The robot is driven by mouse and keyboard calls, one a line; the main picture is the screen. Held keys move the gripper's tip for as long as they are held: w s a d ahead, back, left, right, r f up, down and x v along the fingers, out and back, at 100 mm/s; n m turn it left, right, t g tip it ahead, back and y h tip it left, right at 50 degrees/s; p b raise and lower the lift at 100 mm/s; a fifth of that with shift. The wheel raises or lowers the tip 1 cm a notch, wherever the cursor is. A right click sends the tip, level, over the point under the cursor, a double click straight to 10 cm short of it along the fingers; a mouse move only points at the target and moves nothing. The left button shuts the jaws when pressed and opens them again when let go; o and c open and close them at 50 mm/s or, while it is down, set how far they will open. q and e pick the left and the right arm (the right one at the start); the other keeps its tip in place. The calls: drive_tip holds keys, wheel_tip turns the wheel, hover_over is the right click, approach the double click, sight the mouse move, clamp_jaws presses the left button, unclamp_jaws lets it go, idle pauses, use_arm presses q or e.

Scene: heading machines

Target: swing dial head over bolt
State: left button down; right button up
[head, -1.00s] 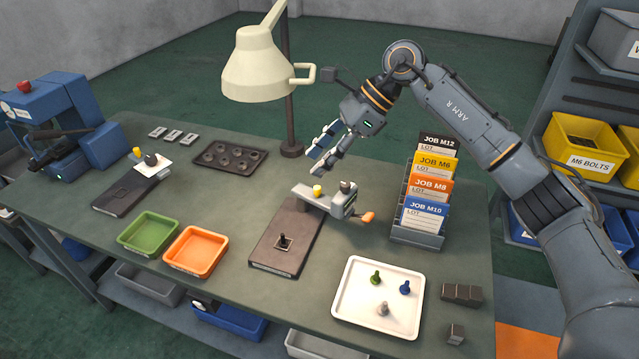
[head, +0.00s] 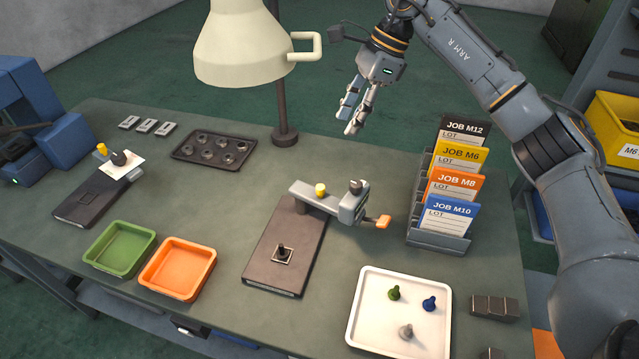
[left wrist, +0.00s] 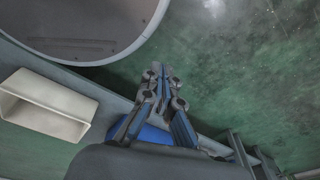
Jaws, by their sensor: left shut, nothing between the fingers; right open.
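The dial head (head: 350,203), a grey block with a yellow knob, a dark knob and an orange lever, sits on an arm at the back end of a dark base plate (head: 300,232). It points right, off the plate's side. A dark bolt (head: 282,250) stands upright in a small square seat near the plate's front, with nothing over it. My right gripper (head: 349,119) is open and empty, above and behind the dial head, apart from it. My left gripper (left wrist: 160,70) is shut and empty in the left wrist view, away from these things.
A lamp (head: 235,45) stands at the back. A card rack (head: 440,235) is right of the dial head. A white tray (head: 360,310) with small bolts lies in front right. Green (head: 95,262) and orange (head: 155,282) trays lie left. A second fixture (head: 85,200) carries a paper.

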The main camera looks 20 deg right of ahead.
use_arm(q)
drive_tip(key=s+f+b, duration=0.3)
drive_tip(key=s+f, duration=0.1)
use_arm(e)
wheel_tip(320, 180, down, 4)
drive_tip(key=p, duration=0.4)
approach(321, 186)
drive_tip(key=x, duration=0.7)
drive_tip(key=shift+s+a+f, duration=0.1)
drive_tip(key=shift+a+f, duration=0.05)
drive_tip(key=shift+f, duration=0.15)
drive_tip(key=shift+a+f, duration=0.15)
drive_tip(key=shift+f, duration=0.4)
use_arm(q)
drive_tip(key=r, duration=0.1)
drive_tip(key=w+r, duration=0.1)
drive_tip(key=r, duration=0.1)
drive_tip(key=shift+w+r, duration=0.2)
drive_tip(key=shift+w, duration=0.15)
drive_tip(key=shift+w, duration=0.1)
use_arm(e)
clamp_jaws()
